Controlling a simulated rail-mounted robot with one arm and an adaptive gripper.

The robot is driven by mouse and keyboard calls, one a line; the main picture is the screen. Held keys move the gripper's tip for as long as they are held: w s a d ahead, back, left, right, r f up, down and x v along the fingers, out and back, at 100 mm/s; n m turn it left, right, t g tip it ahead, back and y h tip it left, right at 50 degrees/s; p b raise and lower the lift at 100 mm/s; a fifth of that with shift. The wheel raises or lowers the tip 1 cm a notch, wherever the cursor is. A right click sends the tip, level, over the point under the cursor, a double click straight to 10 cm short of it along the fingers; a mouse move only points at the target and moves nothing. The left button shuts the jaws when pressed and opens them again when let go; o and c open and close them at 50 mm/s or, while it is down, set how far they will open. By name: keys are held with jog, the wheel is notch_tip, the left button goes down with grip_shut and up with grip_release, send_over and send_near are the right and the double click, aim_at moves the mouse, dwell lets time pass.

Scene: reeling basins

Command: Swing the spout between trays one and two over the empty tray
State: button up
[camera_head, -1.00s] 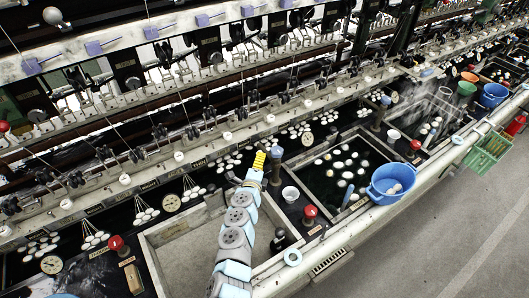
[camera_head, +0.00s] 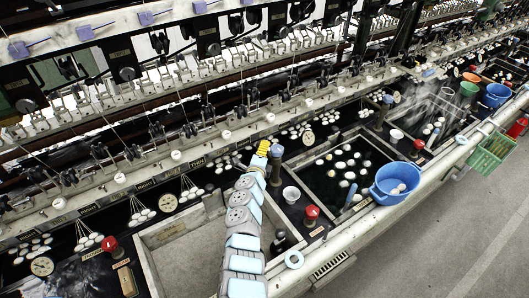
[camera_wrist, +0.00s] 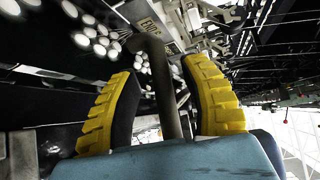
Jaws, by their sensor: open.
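My gripper (camera_head: 263,147) is open at the dark post (camera_head: 276,165) between two basin trays. In the wrist view its yellow ridged fingers (camera_wrist: 162,78) stand on both sides of a dark bent pipe, the spout (camera_wrist: 167,95). The pipe runs between them with its bend at the top; I cannot tell whether either finger touches it. In the head view my arm hides much of the spout. The left tray (camera_head: 153,272) looks empty of cocoons, partly covered by my arm. The right tray (camera_head: 303,205) holds dark water and several white cocoons.
A white cup (camera_head: 291,194), a red-topped knob (camera_head: 312,213) and a dark fitting (camera_head: 280,242) stand close to the right of my arm. A blue bucket (camera_head: 380,195) sits on the front ledge. The machine row (camera_head: 150,165) with pulleys runs behind the trays.

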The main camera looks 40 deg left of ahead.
jog(key=shift+w+a, duration=0.15)
jog(key=shift+w, duration=0.25)
grip_shut()
